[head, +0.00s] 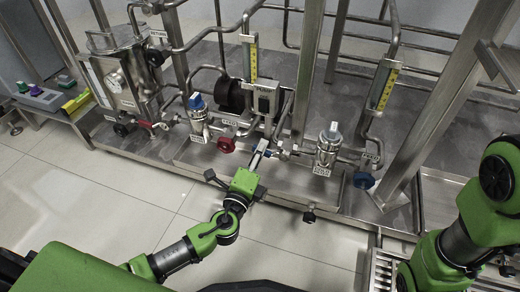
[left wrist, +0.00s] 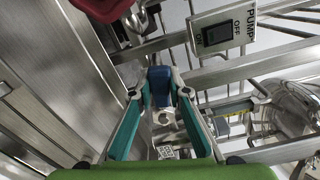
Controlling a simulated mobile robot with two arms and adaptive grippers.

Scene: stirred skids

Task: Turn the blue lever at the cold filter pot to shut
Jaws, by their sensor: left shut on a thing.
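My left gripper (head: 261,151) reaches in to the pipework between two steel pots. In the left wrist view its two teal-padded fingers (left wrist: 159,92) are closed on the blue lever (left wrist: 158,85), which stands between the fingertips. In the head view only a small blue part of the lever (head: 269,153) shows beside the fingertips. A steel pot (head: 327,153) with a label stands just right of the gripper; its label is too small to read. My right arm shows at the right edge, but its gripper is out of view.
Left of the gripper are a blue-topped pot (head: 197,116) and a red handwheel (head: 226,145). A blue handwheel (head: 363,180) sits at the right. A pump switch (left wrist: 217,35) is close above the fingers in the left wrist view. Pipes crowd the skid; the floor in front is open.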

